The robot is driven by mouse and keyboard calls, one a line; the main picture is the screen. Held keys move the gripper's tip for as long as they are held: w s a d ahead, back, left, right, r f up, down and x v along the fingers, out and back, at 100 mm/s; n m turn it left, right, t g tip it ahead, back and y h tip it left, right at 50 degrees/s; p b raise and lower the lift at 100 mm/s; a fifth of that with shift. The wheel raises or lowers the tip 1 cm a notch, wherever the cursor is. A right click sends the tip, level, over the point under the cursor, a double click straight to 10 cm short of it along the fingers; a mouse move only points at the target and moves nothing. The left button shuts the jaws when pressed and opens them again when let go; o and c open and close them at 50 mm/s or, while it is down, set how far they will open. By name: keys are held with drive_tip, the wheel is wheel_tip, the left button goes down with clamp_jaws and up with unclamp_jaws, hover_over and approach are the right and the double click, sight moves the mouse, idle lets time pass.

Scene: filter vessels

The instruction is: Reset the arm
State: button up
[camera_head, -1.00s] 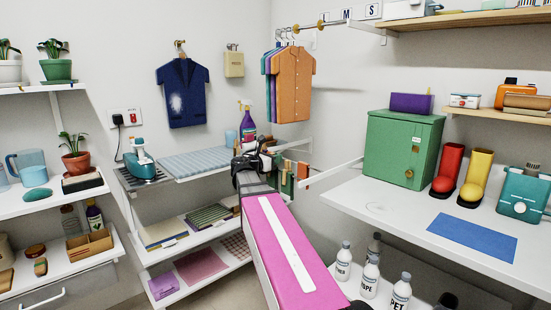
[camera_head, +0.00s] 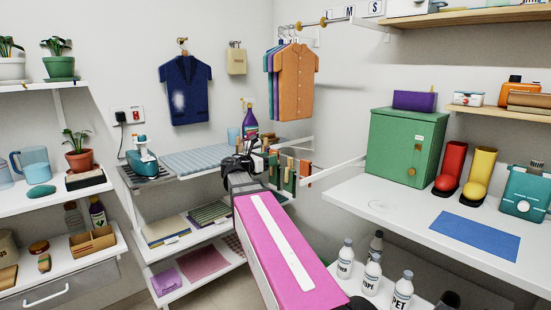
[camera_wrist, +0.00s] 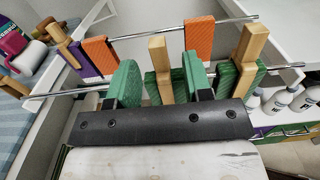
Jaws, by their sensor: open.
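My gripper (camera_wrist: 160,82) is open in the wrist view, with two green-padded fingers apart and nothing clamped between them. Beyond the fingers, wooden pegs (camera_wrist: 158,55) and green and orange cloth pieces (camera_wrist: 199,42) hang on two metal rails. A green piece with a peg shows in the gap between the fingers; I cannot tell how far beyond them it is. In the head view my arm, with its pink cover, reaches toward the back corner. Its dark wrist end is left of the hanging pieces (camera_head: 289,172), and the fingers are hard to make out there.
A shelf with a striped blue mat (camera_head: 200,160) and a purple spray bottle (camera_head: 249,122) lies behind my wrist. A white counter (camera_head: 385,208) with a green cabinet (camera_head: 398,147) is at right. White bottles (camera_head: 372,270) stand below it, close to my arm.

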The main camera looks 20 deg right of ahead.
drive_tip(key=v, duration=0.6)
drive_tip(key=s+a+f+m+g+y, duration=0.1)
drive_tip(key=s+f+m+g+y, duration=0.25)
drive_tip(key=f, duration=0.85)
drive_tip(key=s+f+m+y, duration=0.2)
drive_tip(key=f+m+y, duration=0.35)
drive_tip(key=f, duration=0.65)
drive_tip(key=s+a+f+m+g+y, duration=0.1)
drive_tip(key=s+a+f+m+y, duration=0.3)
drive_tip(key=s+f+m, duration=0.1)
drive_tip(key=s+a+f+m+g+y, duration=0.1)
drive_tip(key=s+a+f+m+y, duration=0.3)
drive_tip(key=f+m, duration=0.4)
drive_tip(key=shift+s+a+f+g, duration=0.4)
drive_tip(key=shift+a+f, duration=0.3)
drive_tip(key=shift+f, duration=0.35)
